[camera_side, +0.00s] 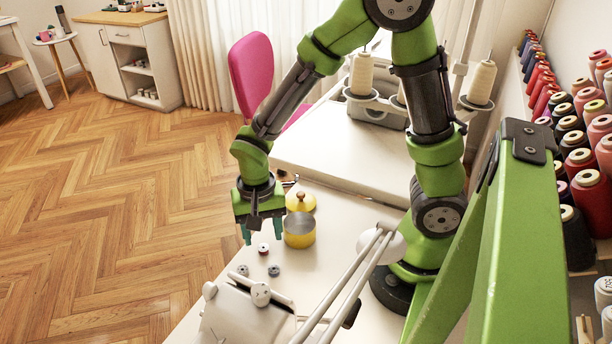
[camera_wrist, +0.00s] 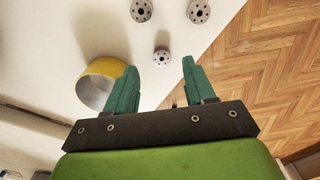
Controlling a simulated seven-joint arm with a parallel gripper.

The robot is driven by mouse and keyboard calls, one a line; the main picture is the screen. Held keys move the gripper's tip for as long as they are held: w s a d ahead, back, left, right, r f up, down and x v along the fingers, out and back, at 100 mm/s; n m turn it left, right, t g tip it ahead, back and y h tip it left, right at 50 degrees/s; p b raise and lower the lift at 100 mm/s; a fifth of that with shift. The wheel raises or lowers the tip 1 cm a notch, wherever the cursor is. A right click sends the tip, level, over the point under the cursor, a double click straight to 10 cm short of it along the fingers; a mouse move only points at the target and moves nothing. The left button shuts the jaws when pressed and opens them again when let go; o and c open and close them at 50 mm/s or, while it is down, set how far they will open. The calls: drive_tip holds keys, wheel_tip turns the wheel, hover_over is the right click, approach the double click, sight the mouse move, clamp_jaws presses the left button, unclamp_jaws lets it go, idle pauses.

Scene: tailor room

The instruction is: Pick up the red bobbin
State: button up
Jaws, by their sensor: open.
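The red bobbin (camera_side: 263,249) stands on the white table in the side view, a small spool with a pale top and a dark red band. In the wrist view the nearest bobbin (camera_wrist: 161,56) lies ahead of and between the fingertips, and little of its red shows. My gripper (camera_side: 262,234) is open and empty, pointing down above the table close to the red bobbin. Its teal fingers (camera_wrist: 157,75) stand wide apart in the wrist view. No contact with the bobbin shows.
Two greyish bobbins (camera_side: 242,270) (camera_side: 274,270) stand just nearer the camera. A yellow tin (camera_side: 299,238) stands close to the right of my gripper, with a yellow lid (camera_side: 301,202) behind it. A white sewing machine (camera_side: 240,314) occupies the front. The table's edge is left of the bobbins.

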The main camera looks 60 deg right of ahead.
sight(264, 250)
wheel_tip(264, 250, down, 4)
drive_tip(key=shift+w+a+r, duration=0.1)
drive_tip(key=shift+r, duration=0.15)
clamp_jaws()
